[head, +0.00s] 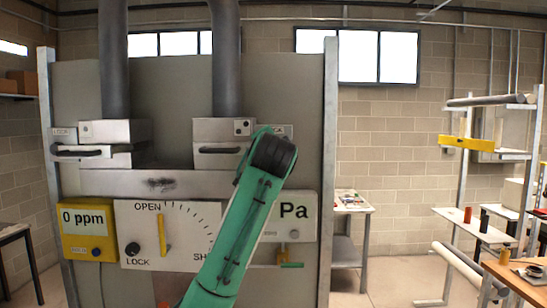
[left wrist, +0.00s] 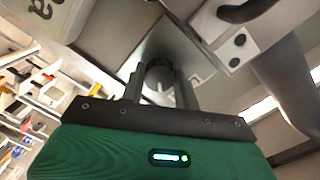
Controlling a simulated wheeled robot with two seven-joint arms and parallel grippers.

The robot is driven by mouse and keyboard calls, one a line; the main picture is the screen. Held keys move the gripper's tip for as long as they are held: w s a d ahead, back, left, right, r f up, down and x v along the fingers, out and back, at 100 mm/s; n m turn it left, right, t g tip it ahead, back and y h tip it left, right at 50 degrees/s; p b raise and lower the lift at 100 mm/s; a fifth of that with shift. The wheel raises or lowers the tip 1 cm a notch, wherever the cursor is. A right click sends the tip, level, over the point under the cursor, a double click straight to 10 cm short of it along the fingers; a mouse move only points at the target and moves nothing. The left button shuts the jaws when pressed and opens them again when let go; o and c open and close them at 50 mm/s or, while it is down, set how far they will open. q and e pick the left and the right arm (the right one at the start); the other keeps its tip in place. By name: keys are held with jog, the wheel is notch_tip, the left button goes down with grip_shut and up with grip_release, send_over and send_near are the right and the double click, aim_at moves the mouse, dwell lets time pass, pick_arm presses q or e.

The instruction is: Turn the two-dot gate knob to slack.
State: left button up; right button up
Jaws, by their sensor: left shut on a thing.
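The two-dot gate (head: 215,131) is a pale box under the right-hand dark pipe, with two dots on its front corner and a dark handle slot. The two-dot plate also shows in the left wrist view (left wrist: 235,48). My left gripper (left wrist: 158,88) has its two fingers on either side of a round dark knob (left wrist: 158,74) and is shut on it. In the head view my green left arm covers the gripper and the knob. A label ending in "CK" (head: 280,131) shows partly behind the wrist. The knob's pointing direction cannot be told. My right gripper is in neither view.
A similar gate (head: 105,131) stands left, with a "LOCK" label. Below are a yellow "0 ppm" gauge (head: 88,232), an OPEN/LOCK dial (head: 185,220) and a "Pa" gauge (head: 300,212). Shelving (head: 487,222) and a workbench stand right, across free floor.

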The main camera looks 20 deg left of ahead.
pick_arm(q)
jog(key=shift+f+n+h+b, duration=0.15)
jog(key=shift+n+b, duration=0.4)
jog(key=shift+n, duration=0.8)
jog(key=shift+f+n+h+b, duration=0.15)
jog(key=shift+n+b, duration=0.35)
jog(key=shift+n, duration=0.85)
jog(key=o, duration=1)
jog(key=shift+r, duration=0.1)
jog(key=shift+c, duration=0.2)
jog(key=shift+r, duration=0.1)
